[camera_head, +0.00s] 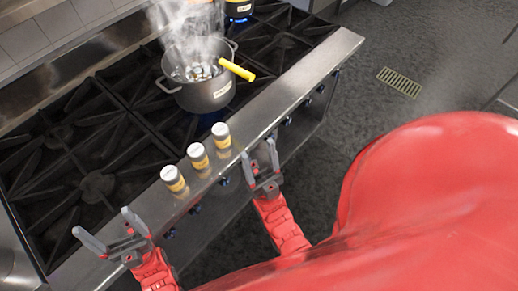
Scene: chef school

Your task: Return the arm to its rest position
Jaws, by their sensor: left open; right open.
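My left gripper (110,232) is open and empty over the front steel ledge of the stove, toward the lower left. My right gripper (258,158) is open and empty beside the ledge, to the right of several small jars. The red arm links behind both grippers are mine. My large red body part fills the lower right and hides the floor there.
Three small jars with white lids, a left one (174,180), a middle one (198,157) and a right one (221,136), stand on the steel ledge (291,78). A steaming pot (207,97) with a yellow-handled utensil (236,69) stands on the black stove (100,145). A floor drain (399,82) lies right.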

